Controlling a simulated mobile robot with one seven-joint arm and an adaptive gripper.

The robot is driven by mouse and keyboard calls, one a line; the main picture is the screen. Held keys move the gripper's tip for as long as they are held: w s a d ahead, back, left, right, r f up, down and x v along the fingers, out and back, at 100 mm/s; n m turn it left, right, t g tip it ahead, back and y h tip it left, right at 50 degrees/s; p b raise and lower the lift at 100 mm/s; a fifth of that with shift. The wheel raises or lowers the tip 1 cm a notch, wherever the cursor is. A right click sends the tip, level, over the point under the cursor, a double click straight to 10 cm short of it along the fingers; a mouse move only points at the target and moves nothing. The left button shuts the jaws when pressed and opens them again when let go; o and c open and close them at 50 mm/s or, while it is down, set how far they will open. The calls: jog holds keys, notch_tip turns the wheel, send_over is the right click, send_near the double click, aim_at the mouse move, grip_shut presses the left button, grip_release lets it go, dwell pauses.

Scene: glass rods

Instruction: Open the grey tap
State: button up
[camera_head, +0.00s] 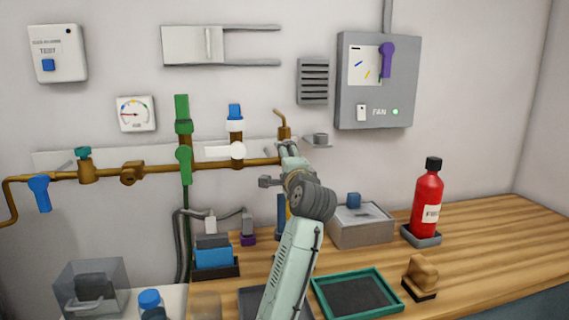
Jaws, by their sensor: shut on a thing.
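My pale grey-green arm rises from the bottom middle to the right end of the brass pipe (230,163). My gripper (289,149) is shut at the brass fitting with the bent spout (283,130), where the grey tap sits. The tap's handle is hidden behind the fingers, so its angle cannot be told.
A small grey wall bracket (318,140) is close right of my gripper. A grey box (361,225), a red bottle (427,199), a green-rimmed tray (398,299) and a wooden block (421,273) stand on the bench (490,238). A grey fan panel (402,85) hangs above.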

jog(key=o, duration=1.7)
jog(key=v, duration=1.2)
